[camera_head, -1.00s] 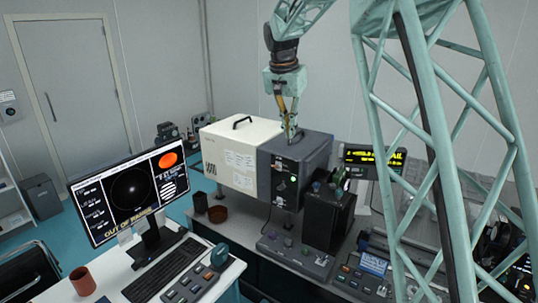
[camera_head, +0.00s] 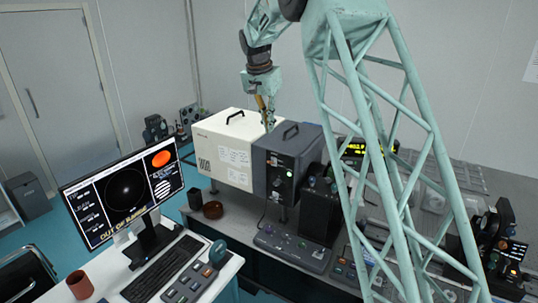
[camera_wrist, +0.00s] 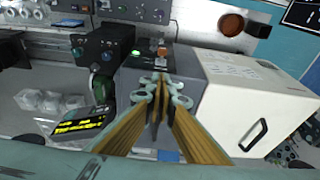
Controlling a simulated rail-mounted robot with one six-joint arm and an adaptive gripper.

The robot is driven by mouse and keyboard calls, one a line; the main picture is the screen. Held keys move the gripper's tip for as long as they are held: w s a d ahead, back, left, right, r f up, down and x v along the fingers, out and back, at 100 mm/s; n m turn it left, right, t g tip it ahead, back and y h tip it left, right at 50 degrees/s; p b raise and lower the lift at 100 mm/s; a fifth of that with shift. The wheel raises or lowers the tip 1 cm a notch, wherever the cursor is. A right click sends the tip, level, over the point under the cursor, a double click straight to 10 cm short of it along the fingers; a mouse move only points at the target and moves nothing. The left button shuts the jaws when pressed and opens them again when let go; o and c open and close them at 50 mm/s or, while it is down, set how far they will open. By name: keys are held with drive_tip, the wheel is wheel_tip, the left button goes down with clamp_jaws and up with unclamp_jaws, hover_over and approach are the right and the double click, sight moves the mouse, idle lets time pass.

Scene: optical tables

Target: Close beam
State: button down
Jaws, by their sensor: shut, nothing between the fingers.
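A long box stands on the table, with a white section (camera_head: 222,150) and a dark grey section (camera_head: 292,143), each with a top handle. The grey section's front panel has a green light (camera_head: 289,174). My gripper (camera_head: 268,128) is shut and empty, pointing down near the seam of the two sections. In the wrist view my gripper (camera_wrist: 158,85) shows over the grey section (camera_wrist: 150,62), beside the white section (camera_wrist: 245,95); contact cannot be told. No part is clearly marked as a beam control. A monitor (camera_head: 125,190) reads "OUT OF RANGE".
A black unit with knobs (camera_head: 320,205) stands right of the box, with a button console (camera_head: 292,248) in front. A yellow-text display (camera_wrist: 80,122) is behind. My lattice arm link hides part of the right side.

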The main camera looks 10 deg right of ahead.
drive_tip(key=shift+f, duration=0.15)
drive_tip(key=p, duration=0.2)
hover_over(271, 161)
drive_tip(key=f, duration=1)
drive_tip(key=shift+s+f, duration=0.35)
drive_tip(key=shift+s+a+f, duration=0.35)
drive_tip(key=shift+f, duration=0.25)
drive_tip(key=shift+s+a+f, duration=0.15)
drive_tip(key=shift+f, duration=0.3)
drive_tip(key=shift+f+b, duration=0.15)
drive_tip(key=shift+b, duration=0.45)
